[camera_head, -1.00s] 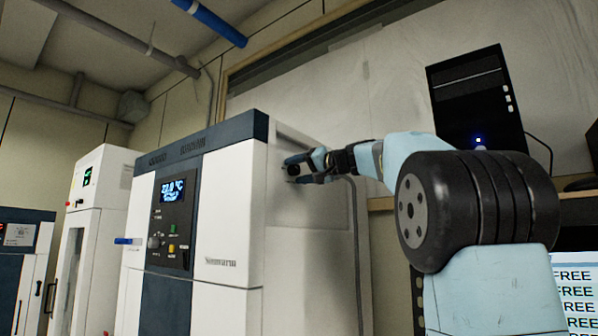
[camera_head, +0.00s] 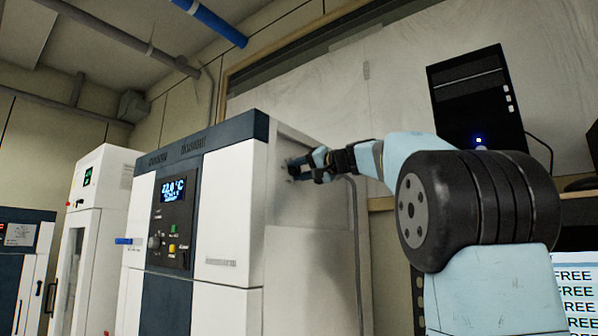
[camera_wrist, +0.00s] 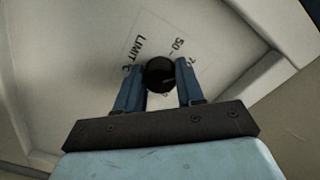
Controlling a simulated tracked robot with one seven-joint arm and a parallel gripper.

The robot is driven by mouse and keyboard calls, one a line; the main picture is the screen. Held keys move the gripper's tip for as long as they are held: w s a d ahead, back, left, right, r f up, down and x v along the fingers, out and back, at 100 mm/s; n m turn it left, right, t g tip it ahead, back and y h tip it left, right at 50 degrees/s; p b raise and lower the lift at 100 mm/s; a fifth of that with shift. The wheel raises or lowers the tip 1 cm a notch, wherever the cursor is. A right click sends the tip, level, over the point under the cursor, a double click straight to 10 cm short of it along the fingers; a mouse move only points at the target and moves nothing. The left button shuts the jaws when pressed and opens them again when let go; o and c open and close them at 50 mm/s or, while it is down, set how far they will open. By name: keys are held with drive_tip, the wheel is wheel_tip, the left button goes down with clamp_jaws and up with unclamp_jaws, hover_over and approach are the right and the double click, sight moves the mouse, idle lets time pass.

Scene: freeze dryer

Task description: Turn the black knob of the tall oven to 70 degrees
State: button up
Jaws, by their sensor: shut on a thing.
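The tall oven (camera_head: 225,215) is the white and dark-blue cabinet in the middle of the head view. My gripper (camera_wrist: 160,82) is shut on the knob, one blue finger on each side. In the head view my gripper (camera_head: 299,167) reaches the side panel from the right. I cannot make out a pointer on the knob.
A cable (camera_head: 353,230) hangs down beside the oven's side panel. A black computer tower (camera_head: 475,95) stands on a shelf behind my arm. Another white cabinet (camera_head: 98,210) stands left of the oven. A screen (camera_head: 575,295) is at the lower right.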

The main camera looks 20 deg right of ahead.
drive_tip(key=shift+d+f+m, duration=0.1)
drive_tip(key=shift+m, duration=0.6)
drive_tip(key=o, duration=1)
drive_tip(key=shift+o, duration=0.2)
drive_tip(key=v, duration=1.3)
drive_tip(key=shift+s+d, duration=0.25)
drive_tip(key=shift+s, duration=0.05)
